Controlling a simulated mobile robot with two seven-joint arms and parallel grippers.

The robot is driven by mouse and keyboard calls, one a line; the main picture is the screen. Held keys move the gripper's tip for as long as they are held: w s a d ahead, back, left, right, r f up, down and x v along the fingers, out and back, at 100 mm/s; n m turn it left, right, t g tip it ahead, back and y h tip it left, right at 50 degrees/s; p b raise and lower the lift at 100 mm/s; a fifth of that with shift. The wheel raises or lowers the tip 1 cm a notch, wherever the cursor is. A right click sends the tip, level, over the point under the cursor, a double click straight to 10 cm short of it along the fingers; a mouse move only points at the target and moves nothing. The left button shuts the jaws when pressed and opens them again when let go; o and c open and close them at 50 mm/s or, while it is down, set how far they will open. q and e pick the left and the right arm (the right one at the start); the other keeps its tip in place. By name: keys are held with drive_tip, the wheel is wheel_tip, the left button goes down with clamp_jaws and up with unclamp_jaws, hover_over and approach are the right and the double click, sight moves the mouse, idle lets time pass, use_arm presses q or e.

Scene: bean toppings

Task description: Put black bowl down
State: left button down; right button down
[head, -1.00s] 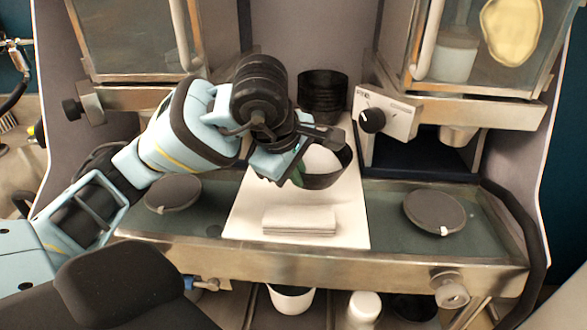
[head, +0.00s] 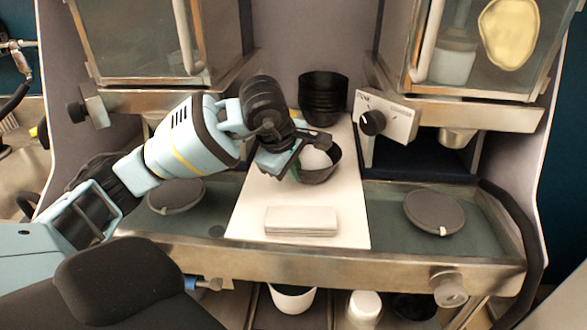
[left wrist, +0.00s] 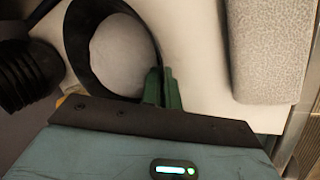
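The black bowl (head: 322,176) with a white filling is on or just above the white board (head: 350,215), in front of the stacked bowls; I cannot tell if it touches the board. My left gripper (head: 298,168) is at the bowl's left side. In the left wrist view the green fingers (left wrist: 162,88) are close together at the rim of the black bowl (left wrist: 85,70), which looks pinched between them. The bowl looks about upright. My right gripper is not in view.
A stack of black bowls (head: 323,95) stands behind. A folded white cloth or pad (head: 301,220) lies at the board's front. Round dark lids (head: 434,212) lie to either side. A dispenser with a knob (head: 372,122) stands at the right.

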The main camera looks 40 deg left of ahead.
use_arm(q)
drive_tip(key=c, duration=2.1)
unclamp_jaws()
drive_tip(key=shift+f, duration=0.2)
drive_tip(key=o, duration=0.4)
